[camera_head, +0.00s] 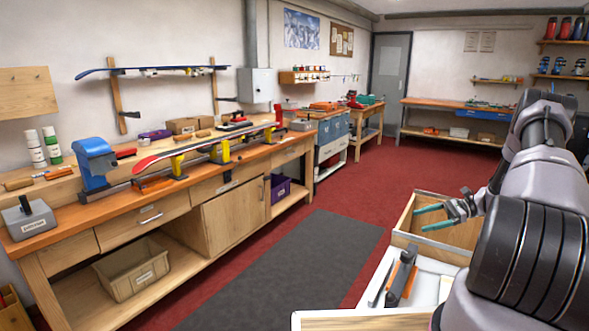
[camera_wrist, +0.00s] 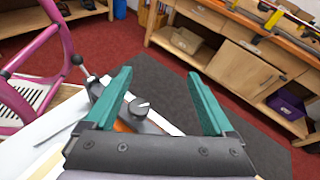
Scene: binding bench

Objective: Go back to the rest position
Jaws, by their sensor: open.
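My gripper (camera_head: 432,217) has two teal fingers. They are spread apart with nothing between them. In the head view it hangs in the air at the right, in front of an open wooden box (camera_head: 404,217) and above a white-topped surface (camera_head: 432,281). In the wrist view my gripper (camera_wrist: 160,100) points out over the floor toward the workbench, with a grey knob and metal tool (camera_wrist: 139,108) beneath it. My arm covers the right side of the head view.
A grey mat (camera_head: 290,270) lies on the clear red floor. A pink frame (camera_wrist: 48,62) stands at left in the wrist view.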

